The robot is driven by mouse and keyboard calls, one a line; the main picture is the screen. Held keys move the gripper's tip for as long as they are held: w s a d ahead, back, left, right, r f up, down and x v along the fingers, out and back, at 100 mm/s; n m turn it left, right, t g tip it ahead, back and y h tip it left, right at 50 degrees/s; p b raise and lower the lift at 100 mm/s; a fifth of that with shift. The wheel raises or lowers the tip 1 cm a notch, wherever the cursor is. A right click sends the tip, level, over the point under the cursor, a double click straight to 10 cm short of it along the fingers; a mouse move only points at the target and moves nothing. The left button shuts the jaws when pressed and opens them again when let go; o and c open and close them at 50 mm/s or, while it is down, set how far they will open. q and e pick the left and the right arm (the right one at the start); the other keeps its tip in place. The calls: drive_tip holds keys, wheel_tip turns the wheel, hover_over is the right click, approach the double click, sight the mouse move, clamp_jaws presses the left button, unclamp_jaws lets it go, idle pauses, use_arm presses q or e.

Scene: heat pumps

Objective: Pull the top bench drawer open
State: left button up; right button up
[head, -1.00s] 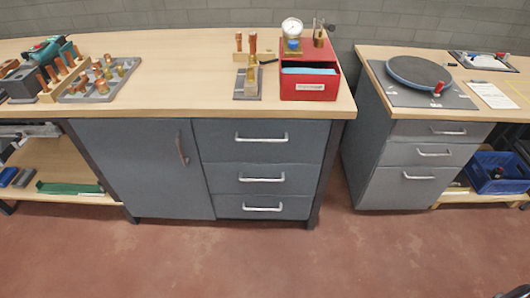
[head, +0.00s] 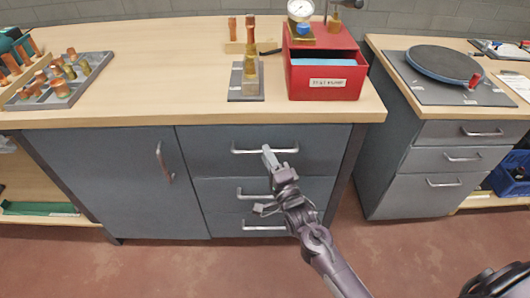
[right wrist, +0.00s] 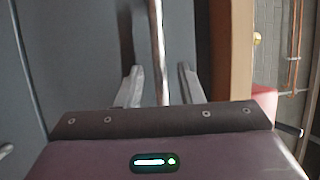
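The top bench drawer (head: 225,138) is the upper of three grey drawers under the wooden bench, and it looks shut. Its silver bar handle (head: 240,151) runs level across the front. My right gripper (head: 269,158) is at the middle of this handle, its arm coming up from the lower right. In the right wrist view the handle (right wrist: 158,45) runs upright between the two fingers of the open gripper (right wrist: 160,87), with a gap on each side. Whether the fingers reach past the bar is hard to tell. My left gripper is not in view.
Two lower drawers with handles (head: 254,194) sit beneath, partly hidden by my arm. A cupboard door (head: 115,180) is to the left. A red box (head: 325,85) stands on the bench top (head: 160,75). Another drawer cabinet (head: 400,185) is to the right. The floor in front is clear.

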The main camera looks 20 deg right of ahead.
drive_tip(key=shift+x, duration=1.25)
clamp_jaws()
